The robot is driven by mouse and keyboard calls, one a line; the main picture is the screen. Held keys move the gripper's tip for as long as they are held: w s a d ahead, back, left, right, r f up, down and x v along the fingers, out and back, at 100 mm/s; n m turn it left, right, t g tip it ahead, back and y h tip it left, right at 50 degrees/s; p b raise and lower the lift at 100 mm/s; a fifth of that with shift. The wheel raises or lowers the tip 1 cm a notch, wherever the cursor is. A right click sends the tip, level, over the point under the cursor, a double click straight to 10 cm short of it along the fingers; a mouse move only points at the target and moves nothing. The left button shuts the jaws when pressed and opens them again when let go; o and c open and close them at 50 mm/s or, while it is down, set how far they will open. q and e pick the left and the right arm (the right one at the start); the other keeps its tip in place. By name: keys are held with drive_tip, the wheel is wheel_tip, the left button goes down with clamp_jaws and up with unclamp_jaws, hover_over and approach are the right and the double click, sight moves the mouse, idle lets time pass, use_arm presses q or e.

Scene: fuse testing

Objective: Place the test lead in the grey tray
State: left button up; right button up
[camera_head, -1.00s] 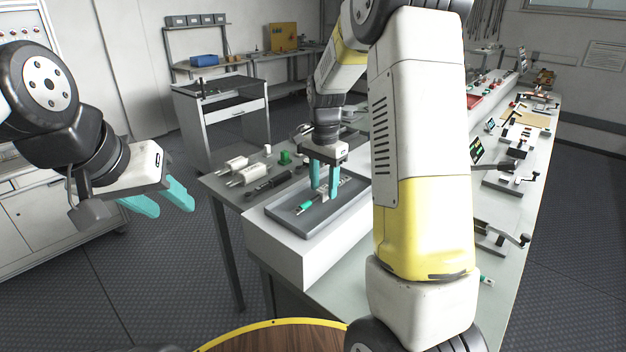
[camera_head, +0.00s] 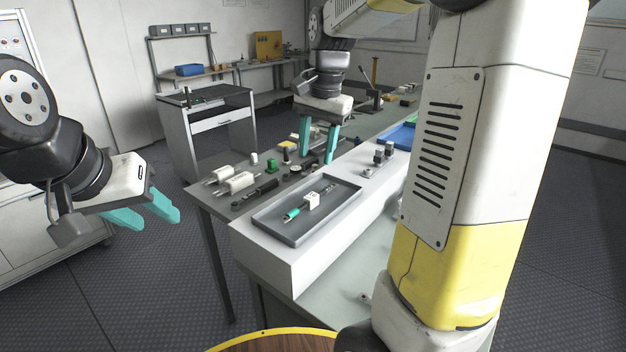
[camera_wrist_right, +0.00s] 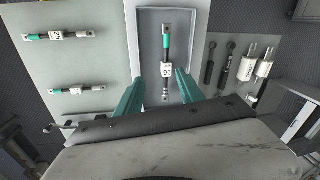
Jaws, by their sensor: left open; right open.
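The test lead (camera_head: 310,203), with a green end, a white numbered label and metal tips, lies flat in the grey tray (camera_head: 268,229). In the right wrist view, the test lead (camera_wrist_right: 166,42) lies lengthwise in the grey tray (camera_wrist_right: 201,45), ahead of and between my fingers. My right gripper (camera_head: 318,155) is open and empty, raised clear of the lead near the tray's far side. It also shows in the right wrist view (camera_wrist_right: 158,85). My left gripper (camera_head: 148,217) is open and empty, off to the left, well away from the tray.
The tray rests on a white raised block (camera_head: 272,265). White cylindrical parts (camera_head: 238,182) and dark tools (camera_head: 258,193) lie left of it. Two similar leads (camera_wrist_right: 57,36) (camera_wrist_right: 77,90) lie left in the wrist view. My right arm covers much of the right side.

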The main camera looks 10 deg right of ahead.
drive_tip(key=s+a+n+t+y, duration=0.1)
drive_tip(key=s+n+t, duration=0.3)
drive_tip(key=s, duration=1.4)
drive_tip(key=a+n, duration=0.1)
drive_tip(key=n, duration=0.3)
drive_tip(key=shift+s+t, duration=0.2)
drive_tip(key=shift+t, duration=0.2)
drive_tip(key=shift+r, duration=0.1)
